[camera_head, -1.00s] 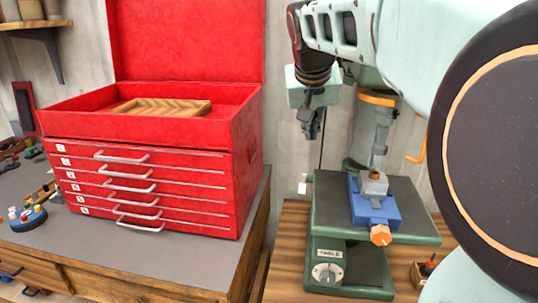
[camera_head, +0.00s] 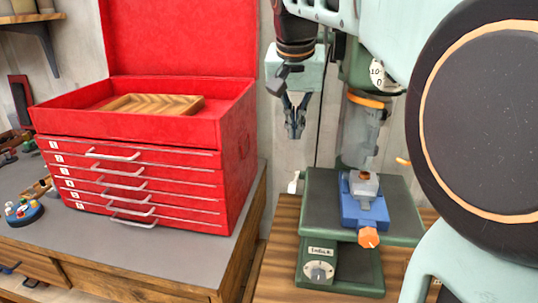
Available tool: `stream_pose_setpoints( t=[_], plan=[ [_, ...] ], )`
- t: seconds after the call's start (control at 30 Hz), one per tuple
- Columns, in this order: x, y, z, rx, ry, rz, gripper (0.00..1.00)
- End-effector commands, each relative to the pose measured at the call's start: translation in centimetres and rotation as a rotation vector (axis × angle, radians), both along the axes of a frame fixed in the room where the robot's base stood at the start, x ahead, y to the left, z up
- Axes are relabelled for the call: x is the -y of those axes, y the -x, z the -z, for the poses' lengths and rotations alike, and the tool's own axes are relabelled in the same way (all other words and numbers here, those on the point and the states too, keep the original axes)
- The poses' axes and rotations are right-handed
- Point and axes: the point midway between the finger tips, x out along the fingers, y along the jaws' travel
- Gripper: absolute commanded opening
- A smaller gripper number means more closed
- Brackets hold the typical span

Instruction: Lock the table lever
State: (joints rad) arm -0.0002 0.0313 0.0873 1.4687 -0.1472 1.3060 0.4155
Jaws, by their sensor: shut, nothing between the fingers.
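A green drill press stands on a wooden bench at the right, with its flat table (camera_head: 400,230) in the middle. A small white lever (camera_head: 294,181) sticks out at the left edge of the table, towards the back. My gripper (camera_head: 293,133) points down, above and behind the lever in the picture, apart from it. It is shut and empty. A blue vise (camera_head: 364,207) with an orange knob (camera_head: 368,237) sits on the table and holds a grey block.
A labelled dial (camera_head: 319,271) is on the press base below the table. A red tool chest (camera_head: 150,170) with its lid up stands on the grey bench to the left. A wooden tray (camera_head: 155,104) lies in its top. The space between chest and press is free.

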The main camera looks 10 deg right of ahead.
Motion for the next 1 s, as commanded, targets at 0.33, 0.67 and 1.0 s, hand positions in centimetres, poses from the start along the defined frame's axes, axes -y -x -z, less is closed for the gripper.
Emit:
stream_pose_setpoints(
  t=[0.33, 0.67, 1.0],
  plan=[
    [0.8, -2.1, 6.2, -0.006, 0.001, 0.001, 0.0],
    [0.7, -2.2, 11.1, -0.002, 0.0, 0.0, 0.0],
    [0.6, -1.6, 12.5, 0.0, 0.0, 0.0, 0.0]
  ],
)
